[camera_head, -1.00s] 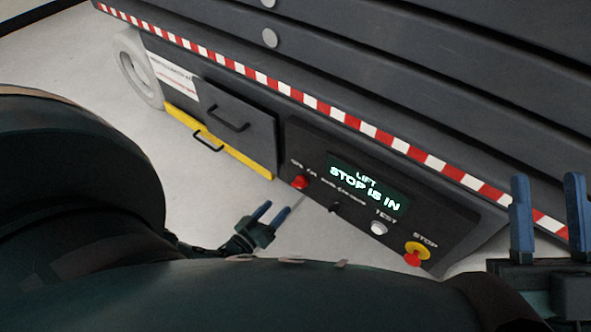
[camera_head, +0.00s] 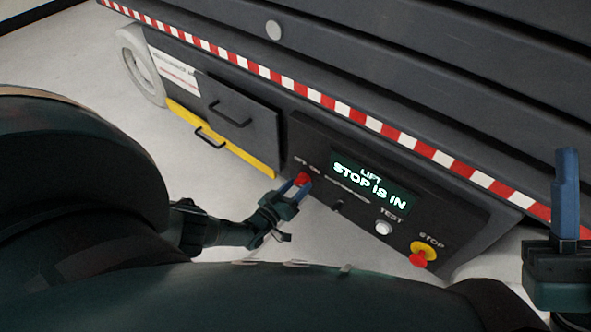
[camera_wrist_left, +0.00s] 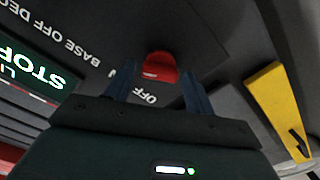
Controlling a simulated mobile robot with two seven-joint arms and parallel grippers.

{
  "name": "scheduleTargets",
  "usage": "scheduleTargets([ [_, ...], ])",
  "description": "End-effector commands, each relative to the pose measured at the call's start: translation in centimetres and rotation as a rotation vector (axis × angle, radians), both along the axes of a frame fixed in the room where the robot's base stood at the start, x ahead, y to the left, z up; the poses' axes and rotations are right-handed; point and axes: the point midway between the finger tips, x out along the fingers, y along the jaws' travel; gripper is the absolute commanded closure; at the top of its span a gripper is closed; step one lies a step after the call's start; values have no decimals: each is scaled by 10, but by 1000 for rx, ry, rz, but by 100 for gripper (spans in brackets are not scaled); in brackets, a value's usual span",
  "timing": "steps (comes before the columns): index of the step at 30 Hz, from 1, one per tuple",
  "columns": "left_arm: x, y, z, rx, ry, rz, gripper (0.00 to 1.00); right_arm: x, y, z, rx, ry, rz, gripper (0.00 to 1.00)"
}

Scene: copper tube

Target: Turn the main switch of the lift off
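The lift's main switch is a red knob (camera_head: 302,179) at the left end of the dark control panel (camera_head: 300,135). It also shows in the left wrist view as a red knob (camera_wrist_left: 159,66) between the fingertips, with OFF lettering beside it. My left gripper (camera_head: 296,187) is at the knob with one blue finger on each side. In the left wrist view the fingers (camera_wrist_left: 157,85) stand apart, with gaps seen beside the knob, so I take it as open. My right gripper (camera_head: 566,190) is at the right edge, partly cut off; only one finger shows clearly.
The display (camera_head: 372,184) reads LIFT STOP IS IN. A white TEST button (camera_head: 383,228) and a red STOP button (camera_head: 418,259) on a yellow base sit to the right.

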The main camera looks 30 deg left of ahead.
Motion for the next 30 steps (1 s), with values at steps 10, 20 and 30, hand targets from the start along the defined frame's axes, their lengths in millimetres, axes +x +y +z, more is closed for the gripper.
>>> scheduleTargets([
  [10,0,0,0,0,0,0,75,0,0,0,0,1,0,64],
  [20,-1,0,0,-23,2,-1,81,0,0,0,0,1,0,64],
  [30,-1,0,-1,-217,17,1,81,0,0,0,0,3,1,64],
])
